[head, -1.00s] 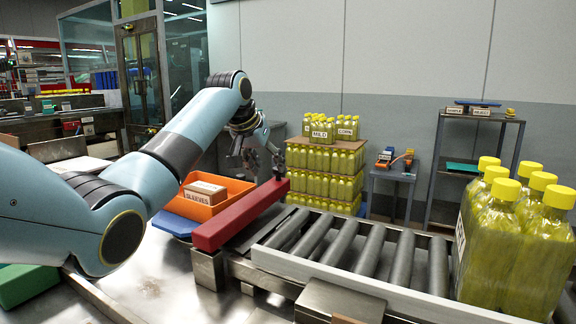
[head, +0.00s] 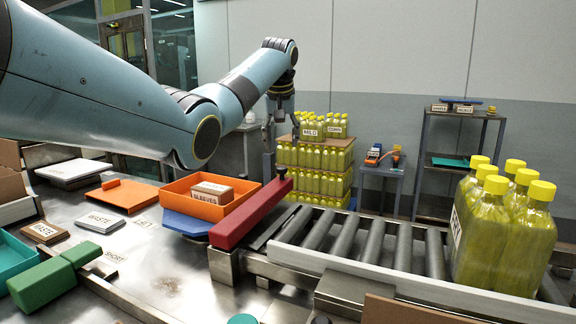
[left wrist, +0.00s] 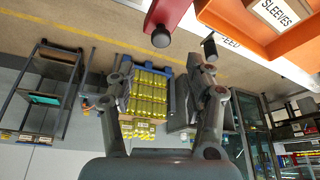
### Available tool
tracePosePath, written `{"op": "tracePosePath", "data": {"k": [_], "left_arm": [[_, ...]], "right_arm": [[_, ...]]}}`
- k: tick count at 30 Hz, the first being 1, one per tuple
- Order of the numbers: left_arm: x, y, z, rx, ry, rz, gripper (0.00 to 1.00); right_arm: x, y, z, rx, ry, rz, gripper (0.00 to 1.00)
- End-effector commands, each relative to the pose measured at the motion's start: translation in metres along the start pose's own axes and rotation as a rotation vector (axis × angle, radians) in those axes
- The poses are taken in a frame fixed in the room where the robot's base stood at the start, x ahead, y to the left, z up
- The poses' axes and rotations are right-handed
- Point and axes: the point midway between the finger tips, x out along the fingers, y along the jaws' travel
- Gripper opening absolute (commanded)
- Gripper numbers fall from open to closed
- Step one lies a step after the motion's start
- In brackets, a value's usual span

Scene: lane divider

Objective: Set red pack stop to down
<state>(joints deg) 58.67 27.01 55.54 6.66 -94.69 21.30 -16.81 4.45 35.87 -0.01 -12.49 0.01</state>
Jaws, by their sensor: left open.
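The red pack stop (head: 250,213) is a long red bar lying crosswise at the left end of the roller conveyor (head: 375,240), above the level of its rollers. A dark round knob (head: 281,172) is on its far end. In the left wrist view the bar's end (left wrist: 172,12) and the knob (left wrist: 161,38) show at the top, beyond my fingertips. My left gripper (head: 281,140) is open and empty, fingers pointing down, above the knob and apart from it. In its wrist view the two fingers (left wrist: 163,75) are spread wide. My right gripper is not in view.
An orange tray (head: 174,194) with a SLEEVES box (head: 212,191) stands just left of the bar. Yellow-capped bottles (head: 497,230) stand on the conveyor's right part. A stacked pallet of bottles (head: 315,160) is behind. Green blocks (head: 42,284) lie front left.

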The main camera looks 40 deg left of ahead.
Motion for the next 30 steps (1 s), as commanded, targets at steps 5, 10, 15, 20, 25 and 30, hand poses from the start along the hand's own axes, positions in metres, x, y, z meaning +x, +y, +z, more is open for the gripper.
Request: {"op": "tracePosePath", "data": {"k": [5, 10, 15, 20, 25, 30], "left_arm": [[0.038, 0.0, 0.002, 0.0, -0.005, -0.001, 0.52], [0.07, 0.001, 0.002, 0.001, -0.003, 0.0, 0.52], [0.088, 0.0, 0.001, 0.0, -0.001, 0.0, 0.52], [0.093, 0.0, 0.001, 0.001, 0.0, 0.0, 0.52], [0.093, 0.0, 0.001, 0.002, 0.0, 0.0, 0.52], [0.093, 0.0, 0.001, 0.002, 0.0, 0.0, 0.4]], "right_arm": [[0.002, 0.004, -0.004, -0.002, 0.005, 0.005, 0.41], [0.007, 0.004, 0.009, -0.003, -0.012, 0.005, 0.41], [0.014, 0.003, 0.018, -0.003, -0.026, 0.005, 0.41], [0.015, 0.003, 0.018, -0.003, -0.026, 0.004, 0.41], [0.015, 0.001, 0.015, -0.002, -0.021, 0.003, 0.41], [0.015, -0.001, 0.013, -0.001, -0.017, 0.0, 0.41]]}}
